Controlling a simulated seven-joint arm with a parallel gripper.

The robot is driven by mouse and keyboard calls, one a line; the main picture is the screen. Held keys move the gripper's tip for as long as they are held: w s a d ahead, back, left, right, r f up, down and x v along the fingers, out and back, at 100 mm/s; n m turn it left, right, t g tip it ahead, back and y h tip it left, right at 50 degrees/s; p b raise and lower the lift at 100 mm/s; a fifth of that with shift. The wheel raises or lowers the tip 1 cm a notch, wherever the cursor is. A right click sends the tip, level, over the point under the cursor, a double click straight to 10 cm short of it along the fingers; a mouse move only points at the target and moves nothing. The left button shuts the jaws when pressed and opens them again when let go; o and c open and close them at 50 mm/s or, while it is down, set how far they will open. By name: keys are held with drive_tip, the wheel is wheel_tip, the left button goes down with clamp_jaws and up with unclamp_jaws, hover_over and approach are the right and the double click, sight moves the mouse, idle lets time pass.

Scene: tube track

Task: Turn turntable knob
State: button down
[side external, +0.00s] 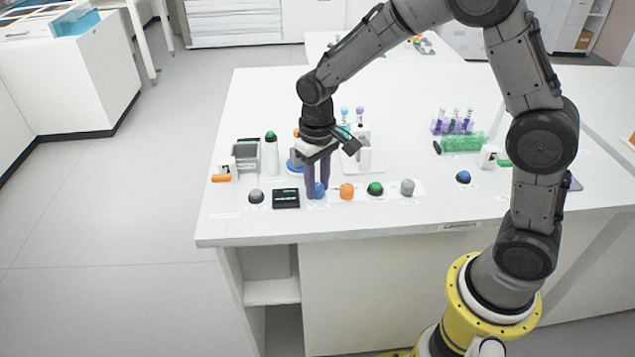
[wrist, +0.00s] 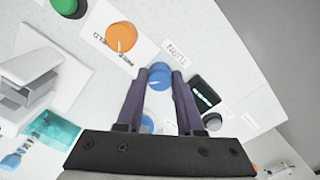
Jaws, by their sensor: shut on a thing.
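The turntable knob is a blue round knob (side external: 319,190) near the front edge of the white table. In the wrist view the blue knob (wrist: 159,77) sits beside a printed label that appears to read "TURN". My gripper (side external: 317,194) points straight down over it with its dark purple fingers. In the wrist view the fingertips (wrist: 161,79) are on either side of the knob, shut on it. The fingers hide part of the knob in the side view. A blue round part (side external: 294,166) shows behind my gripper, partly hidden.
An orange knob (side external: 347,191), a green knob (side external: 375,188) and a grey knob (side external: 407,187) stand to the right in a row. A black display box (side external: 286,198) and a dark knob (side external: 256,196) are close on the left. A tube rack (side external: 453,126) stands farther back right.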

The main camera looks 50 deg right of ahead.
sight(318, 186)
drive_tip(key=shift+m, duration=0.6)
drive_tip(key=shift+r, duration=0.1)
drive_tip(key=c, duration=0.5)
unclamp_jaws()
drive_tip(key=shift+c, duration=0.2)
wheel_tip(318, 186, up, 14)
